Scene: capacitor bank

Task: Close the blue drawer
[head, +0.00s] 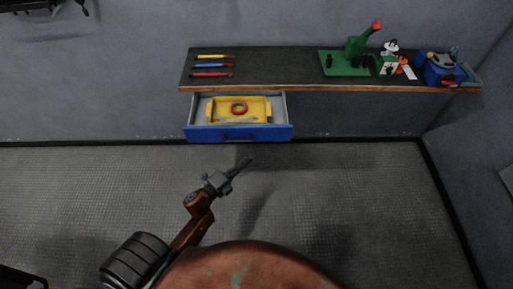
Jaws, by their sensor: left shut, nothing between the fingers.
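The blue drawer (240,133) is pulled out from under the left part of the wall bench. Its blue front faces me, and a yellow tray (253,104) with a red ring (239,108) lies inside it. My left gripper (247,162) is shut and empty. In the picture its tip shows just below the drawer front, apart from it, over the dark floor. My right gripper is not in the view.
The dark bench top (280,66) holds several screwdrivers at left. A green stand (346,64), small items and a blue box (438,70) are at right. The grey floor (350,200) before the bench is clear.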

